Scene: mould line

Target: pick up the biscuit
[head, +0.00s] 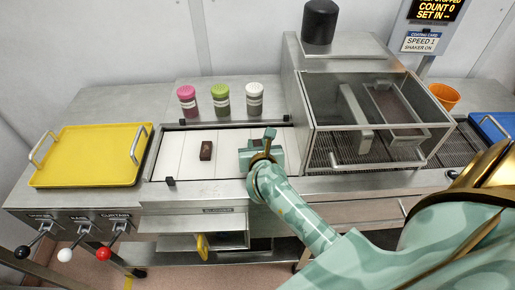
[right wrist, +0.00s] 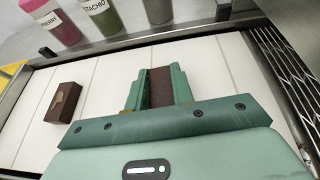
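One dark brown biscuit (head: 206,150) lies on the white slatted belt (head: 173,150), left of my right gripper. It also shows in the right wrist view (right wrist: 64,102), clear of the fingers. My right gripper (head: 264,148) is over the right part of the belt. In the right wrist view, its green fingers (right wrist: 160,88) are against both sides of a second brown biscuit (right wrist: 161,87). Its height above the belt is hard to tell. In the head view my gripper mostly hides this biscuit. My left gripper is not in view.
A yellow tray (head: 88,157) with handles lies at the left. Pink, green and white-topped shakers (head: 220,100) stand behind the belt. A glass-sided machine (head: 365,110) stands at the right, with an orange cup (head: 443,97) and blue tray (head: 493,128) beyond. Levers (head: 65,254) hang at front left.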

